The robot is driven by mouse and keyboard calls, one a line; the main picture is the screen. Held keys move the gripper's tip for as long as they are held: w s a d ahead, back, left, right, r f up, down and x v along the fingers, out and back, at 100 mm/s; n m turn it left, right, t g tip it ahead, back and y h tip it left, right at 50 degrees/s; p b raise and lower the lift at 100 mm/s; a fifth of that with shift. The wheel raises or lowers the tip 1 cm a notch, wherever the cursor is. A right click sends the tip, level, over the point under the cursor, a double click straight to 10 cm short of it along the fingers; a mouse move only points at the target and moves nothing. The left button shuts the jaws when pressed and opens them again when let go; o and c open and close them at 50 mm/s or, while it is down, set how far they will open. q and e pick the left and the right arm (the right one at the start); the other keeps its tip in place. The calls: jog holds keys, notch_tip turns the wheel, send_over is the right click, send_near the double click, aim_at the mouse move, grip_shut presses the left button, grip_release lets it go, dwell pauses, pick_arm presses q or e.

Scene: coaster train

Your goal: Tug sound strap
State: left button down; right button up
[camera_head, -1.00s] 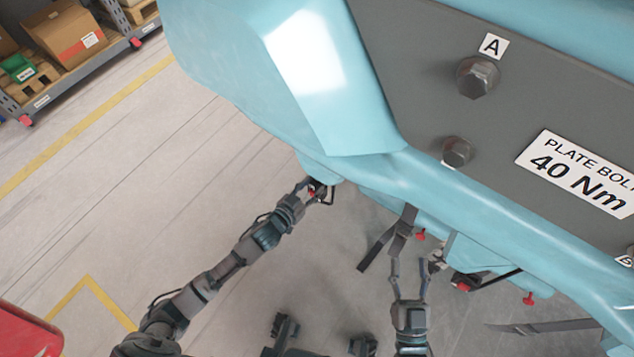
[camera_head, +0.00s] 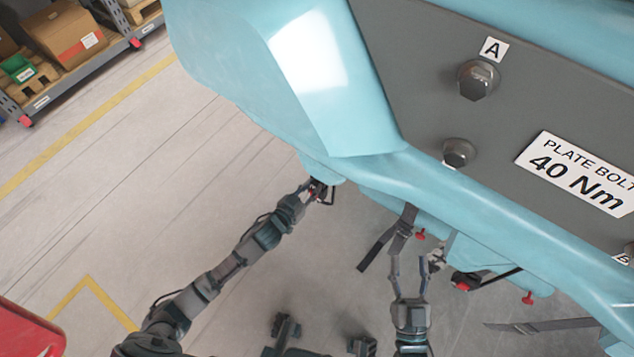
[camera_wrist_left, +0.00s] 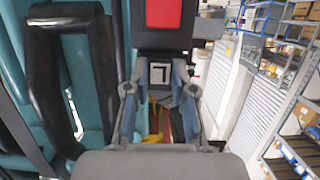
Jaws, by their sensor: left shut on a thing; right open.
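A dark strap (camera_head: 375,250) hangs below the edge of the light-blue train body (camera_head: 240,90) in the head view, with its loose end toward the lower left. My left gripper (camera_head: 318,190) is at the lower edge of the body, left of this strap. It is shut on a dark part with red on it; the wrist view shows a dark block (camera_wrist_left: 160,42) with a red face and a small white square by the fingers (camera_wrist_left: 158,105). My right gripper (camera_head: 409,262) is open just below the strap, fingers pointing up. I cannot tell whether it touches the strap.
Another dark strap (camera_head: 540,326) lies at the lower right. Red knobs (camera_head: 528,298) hang under the body. A black loop handle (camera_wrist_left: 50,80) is left of my left gripper in the wrist view. Shelving with boxes (camera_head: 65,35) stands at the upper left. Open floor lies left.

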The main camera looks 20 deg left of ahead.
pick_arm(q)
jog(key=shift+d+r, duration=0.15)
jog(key=shift+r, duration=0.1)
dwell(0.4)
jog(key=c, duration=0.9)
grip_release()
jog(key=shift+s, duration=0.1)
